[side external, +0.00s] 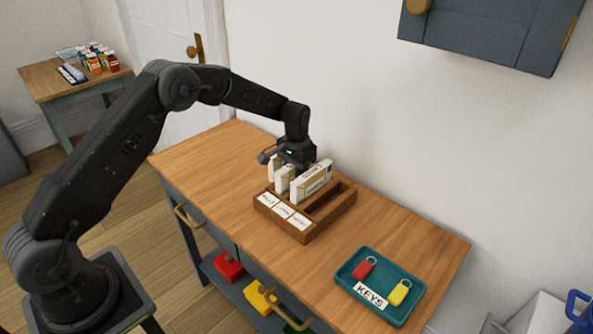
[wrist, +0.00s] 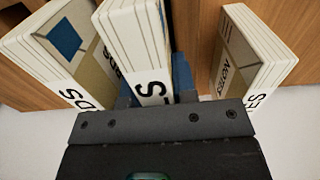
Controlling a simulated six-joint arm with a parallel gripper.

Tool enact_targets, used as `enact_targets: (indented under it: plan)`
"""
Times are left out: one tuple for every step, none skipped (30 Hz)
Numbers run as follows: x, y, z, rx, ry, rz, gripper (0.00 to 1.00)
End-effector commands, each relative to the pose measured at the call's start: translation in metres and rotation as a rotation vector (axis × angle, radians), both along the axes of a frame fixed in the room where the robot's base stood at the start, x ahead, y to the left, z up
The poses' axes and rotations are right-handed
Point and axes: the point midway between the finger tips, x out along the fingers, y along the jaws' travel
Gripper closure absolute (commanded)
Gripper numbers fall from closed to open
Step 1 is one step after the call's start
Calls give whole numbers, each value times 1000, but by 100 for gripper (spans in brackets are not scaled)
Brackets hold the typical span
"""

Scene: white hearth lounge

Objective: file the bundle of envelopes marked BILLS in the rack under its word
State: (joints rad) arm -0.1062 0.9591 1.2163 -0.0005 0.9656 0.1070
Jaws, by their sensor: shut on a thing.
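My gripper (side external: 296,153) is over the wooden rack (side external: 306,235) on the table, pointing down. In the wrist view my gripper (wrist: 154,88) is shut on the middle bundle of white envelopes (wrist: 132,40); only a final S of its word shows clearly. Another bundle (wrist: 62,48) with a blue patch, its word ending in DS, stands to its left. A third bundle (wrist: 250,50), its word ending in ES, stands to its right. In the side view the bundles (side external: 313,181) stand close together at the rack. Its front word labels (side external: 283,211) are too small to read surely.
A teal tray (side external: 345,275) with a KEYS label, a red key fob (side external: 364,268) and a yellow one (side external: 399,292) lies to the right of the rack. The left tabletop (side external: 205,160) is clear. A wall is behind, with a dark cabinet (side external: 490,35) above.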

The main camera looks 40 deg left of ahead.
Motion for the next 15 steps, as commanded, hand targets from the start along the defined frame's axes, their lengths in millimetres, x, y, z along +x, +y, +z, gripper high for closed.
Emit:
enact_targets:
  plan:
    - [0, 0, 0, 0, 0, 0, 100]
    - [0, 0, -1, 0, 0, 0, 100]
    - [0, 0, -3, 0, 0, 0, 100]
    - [0, 0, -3, 0, 1, 0, 74]
    - [0, 0, -3, 0, 1, 0, 71]
    - [0, 0, -3, 0, 1, 0, 67]
    - [0, 0, -3, 0, 1, 0, 64]
    - [0, 0, -3, 0, 1, 0, 61]
    - [0, 0, -3, 0, 1, 0, 57]
    - [0, 0, -3, 0, 1, 0, 55]
    - [0, 0, -3, 0, 1, 0, 52]
    - [0, 0, -3, 0, 1, 0, 49]
    - [0, 0, -3, 0, 1, 0, 49]
    - [0, 0, -3, 0, 1, 0, 49]
    - [0, 0, -3, 0, 0, 0, 49]
